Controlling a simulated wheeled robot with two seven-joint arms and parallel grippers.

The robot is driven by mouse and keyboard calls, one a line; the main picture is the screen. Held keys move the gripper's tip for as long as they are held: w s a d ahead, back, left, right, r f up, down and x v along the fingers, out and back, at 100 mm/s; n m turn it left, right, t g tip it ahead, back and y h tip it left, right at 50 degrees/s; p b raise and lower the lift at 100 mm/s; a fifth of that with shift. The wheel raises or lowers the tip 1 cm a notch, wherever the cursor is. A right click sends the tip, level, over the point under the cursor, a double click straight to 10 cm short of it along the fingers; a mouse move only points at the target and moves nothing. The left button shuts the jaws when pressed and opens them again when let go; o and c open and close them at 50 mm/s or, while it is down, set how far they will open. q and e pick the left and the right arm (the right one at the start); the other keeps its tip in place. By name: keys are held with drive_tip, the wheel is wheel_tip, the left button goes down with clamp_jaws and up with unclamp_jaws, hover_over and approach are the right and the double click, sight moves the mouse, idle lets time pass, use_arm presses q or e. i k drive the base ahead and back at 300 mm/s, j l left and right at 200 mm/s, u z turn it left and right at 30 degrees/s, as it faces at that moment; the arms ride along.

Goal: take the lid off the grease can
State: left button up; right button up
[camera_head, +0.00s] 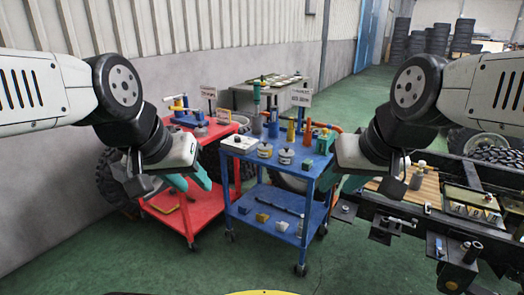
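Two small round cans stand on the top of the blue cart (325,160). One is a pale can with a yellowish band (265,150). The other is a pale can with a dark band and a knob-like top (286,157). I cannot tell which is the grease can; both look covered. My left gripper (198,184) hangs left of the blue cart, in front of the red cart, with its teal fingers apart and empty. My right gripper (338,184) hangs at the right side of the blue cart, its teal fingers apart and empty. Neither touches a can.
The blue cart also holds a white box (240,143), upright tools and a green block (325,141); its lower shelf holds small blocks. A red cart (192,213) stands left. A chassis frame with a wooden board (412,188) is at right. Green floor in front is clear.

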sight(264, 146)
drive_tip(key=i+j, duration=0.2)
drive_tip(key=i, duration=0.55)
drive_tip(key=i+j, duration=0.15)
drive_tip(key=i, duration=0.55)
drive_tip(key=i+j+u, duration=0.1)
drive_tip(key=i, duration=0.65)
drive_tip(key=j, duration=0.1)
